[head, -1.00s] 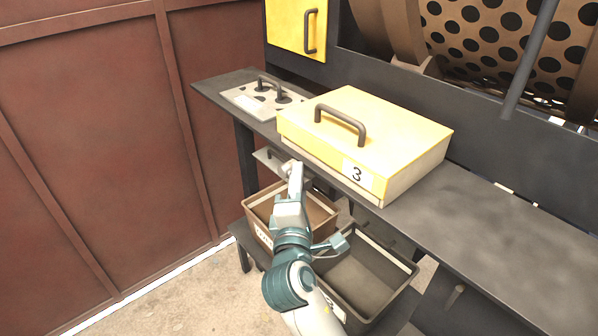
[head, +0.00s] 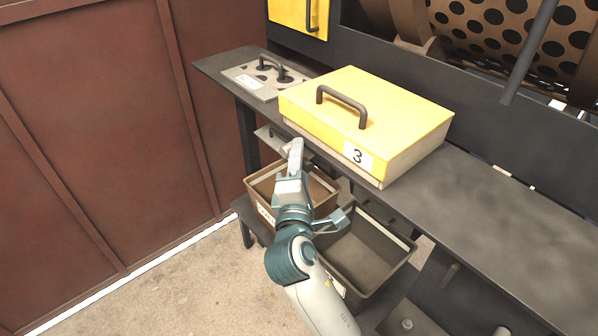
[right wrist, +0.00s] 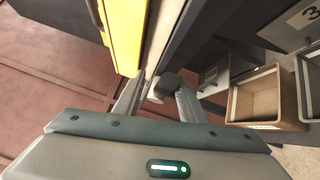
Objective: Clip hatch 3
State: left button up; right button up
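Hatch 3 is a yellow box-like cover (head: 390,105) with a dark handle and a white label reading 3 (head: 357,156). It sits on the dark shelf; its yellow edge also shows in the right wrist view (right wrist: 126,35). My right gripper (head: 295,152) is just below and in front of the hatch's left front part, at the shelf edge. In the right wrist view its two fingers (right wrist: 162,98) stand apart, with a dark rounded knob-like piece (right wrist: 168,84) between or just beyond them. I cannot tell whether they touch it. My left gripper is out of view.
A grey plate with a handle (head: 265,78) lies on the shelf (head: 480,200) left of the hatch. A brown bin (head: 320,190) and a dark bin (head: 365,260) stand below. The perforated drum (head: 500,35) is behind. The shelf's right part is clear.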

jog(key=s+a, duration=0.2)
jog(key=s, duration=1.5)
jog(key=shift+a+f, duration=0.2)
jog(key=shift+f, duration=0.25)
